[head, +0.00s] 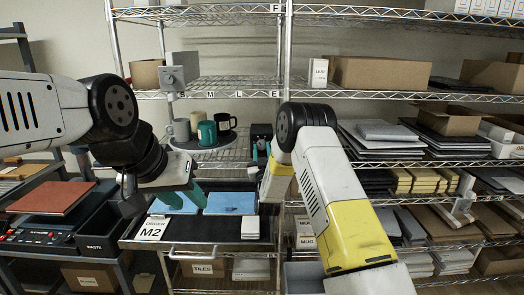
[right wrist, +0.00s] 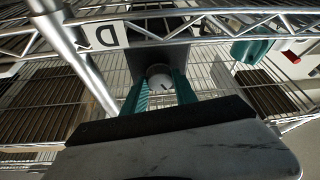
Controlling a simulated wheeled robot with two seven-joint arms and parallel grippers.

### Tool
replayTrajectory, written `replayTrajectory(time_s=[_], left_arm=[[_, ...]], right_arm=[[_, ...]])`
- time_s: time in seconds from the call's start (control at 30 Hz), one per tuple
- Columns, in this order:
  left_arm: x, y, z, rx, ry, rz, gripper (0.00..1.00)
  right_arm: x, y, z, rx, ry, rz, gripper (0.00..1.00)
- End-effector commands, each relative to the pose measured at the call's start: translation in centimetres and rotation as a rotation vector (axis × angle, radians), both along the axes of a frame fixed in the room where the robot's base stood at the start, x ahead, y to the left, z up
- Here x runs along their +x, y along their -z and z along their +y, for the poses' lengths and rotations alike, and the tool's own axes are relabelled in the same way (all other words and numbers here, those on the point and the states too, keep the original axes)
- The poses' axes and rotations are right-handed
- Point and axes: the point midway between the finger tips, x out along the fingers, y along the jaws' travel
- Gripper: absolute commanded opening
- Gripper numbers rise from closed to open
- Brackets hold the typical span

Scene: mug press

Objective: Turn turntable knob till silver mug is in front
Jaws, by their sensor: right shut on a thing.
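Several mugs stand on a round turntable (head: 214,145) on the middle shelf in the head view. A teal mug (head: 206,134) is at the front, a grey mug (head: 181,130) at the left, another grey mug (head: 197,118) behind, and a black mug (head: 228,122) at the right. I cannot tell which grey one is the silver mug. My right gripper (head: 261,151) is at a dark box (head: 261,131) right of the turntable. In the right wrist view its teal fingers are shut on a pale round knob (right wrist: 160,82). My left gripper (head: 184,196) is open and empty, low in front of the shelf.
A cart with a blue sheet (head: 231,203) and an M2 order card (head: 152,228) stands below the turntable. A grey box with a dial (head: 178,76) is on the shelf above. Wire shelf posts and loaded shelves surround my right arm.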

Motion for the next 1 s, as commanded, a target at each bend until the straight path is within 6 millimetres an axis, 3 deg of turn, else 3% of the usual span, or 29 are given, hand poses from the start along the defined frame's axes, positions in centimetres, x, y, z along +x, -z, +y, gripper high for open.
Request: replayTrajectory(time_s=[0.67,0.7,0.77,0.8,1.0], left_arm=[[0.0,0.0,0.0,0.0,0.0,0.0,0.36],[0.0,0.0,0.0,0.0,0.0,0.0,0.36],[0.0,0.0,0.0,0.0,0.0,0.0,0.36],[0.0,0.0,0.0,0.0,0.0,0.0,0.36],[0.0,0.0,0.0,0.0,0.0,0.0,0.36]], right_arm=[[-0.03,0.13,0.09,0.063,-0.001,0.003,0.0],[-0.03,0.14,0.09,0.063,-0.001,0.003,0.4],[-0.02,0.12,0.09,0.062,0.0,0.003,0.52],[-0.02,0.11,0.08,0.062,-0.001,0.002,0.56],[-0.01,0.06,0.07,0.062,-0.001,0.001,0.56]])
